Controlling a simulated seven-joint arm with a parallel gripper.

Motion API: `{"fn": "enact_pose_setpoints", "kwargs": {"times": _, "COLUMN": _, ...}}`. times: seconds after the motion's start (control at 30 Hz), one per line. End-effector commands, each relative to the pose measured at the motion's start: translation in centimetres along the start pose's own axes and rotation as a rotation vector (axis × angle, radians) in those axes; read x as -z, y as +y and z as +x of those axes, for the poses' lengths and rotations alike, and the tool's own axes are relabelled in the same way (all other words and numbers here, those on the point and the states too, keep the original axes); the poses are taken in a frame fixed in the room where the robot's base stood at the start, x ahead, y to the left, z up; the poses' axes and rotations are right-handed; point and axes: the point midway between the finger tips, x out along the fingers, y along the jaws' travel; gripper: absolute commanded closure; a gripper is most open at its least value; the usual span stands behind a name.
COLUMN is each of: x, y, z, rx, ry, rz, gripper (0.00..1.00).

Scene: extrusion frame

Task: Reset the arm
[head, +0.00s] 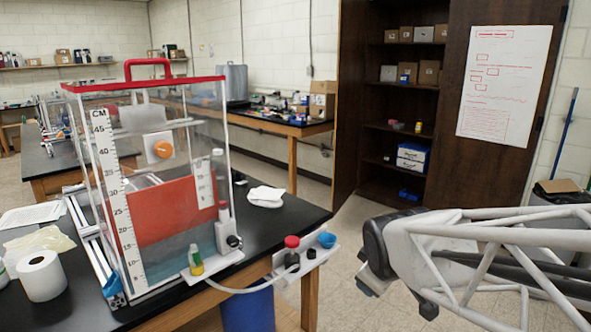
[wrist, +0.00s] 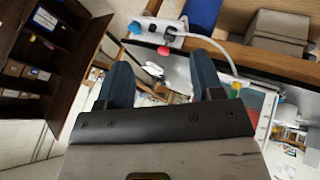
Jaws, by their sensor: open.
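My gripper (head: 372,268) is at the right of the head view, in the air over the floor, to the right of the black-topped bench (head: 290,222). In the wrist view its two dark blue fingers (wrist: 162,78) stand well apart with nothing held between them. The rest of my arm reaches out of the head view at the right edge. The clear tank (head: 165,200) with a red lid and a centimetre scale stands on the bench, apart from my gripper.
A white bracket (head: 318,254) with red and blue knobs juts from the bench edge, left of my gripper; it also shows in the wrist view (wrist: 150,27). A dark shelf cabinet (head: 465,120) stands behind. Open floor lies between bench and cabinet.

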Motion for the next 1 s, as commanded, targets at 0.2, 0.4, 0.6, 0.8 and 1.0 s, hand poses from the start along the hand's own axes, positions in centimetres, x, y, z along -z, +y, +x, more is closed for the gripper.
{"fn": "enact_pose_setpoints", "kwargs": {"times": 0.2, "x": -6.2, "y": -3.3, "z": -5.0, "rx": 0.094, "ry": -0.168, "rz": 0.409, "gripper": 0.39}}
{"fn": "enact_pose_setpoints", "kwargs": {"times": 0.4, "x": -10.0, "y": -6.3, "z": -8.2, "rx": 0.146, "ry": -0.297, "rz": 0.686, "gripper": 0.39}}
{"fn": "enact_pose_setpoints", "kwargs": {"times": 0.6, "x": -11.5, "y": -7.7, "z": -9.4, "rx": 0.165, "ry": -0.355, "rz": 0.801, "gripper": 0.39}}
{"fn": "enact_pose_setpoints", "kwargs": {"times": 0.8, "x": -11.6, "y": -7.8, "z": -9.5, "rx": 0.167, "ry": -0.361, "rz": 0.809, "gripper": 0.39}}
{"fn": "enact_pose_setpoints", "kwargs": {"times": 1.0, "x": -11.6, "y": -7.8, "z": -9.5, "rx": 0.166, "ry": -0.36, "rz": 0.808, "gripper": 0.39}}
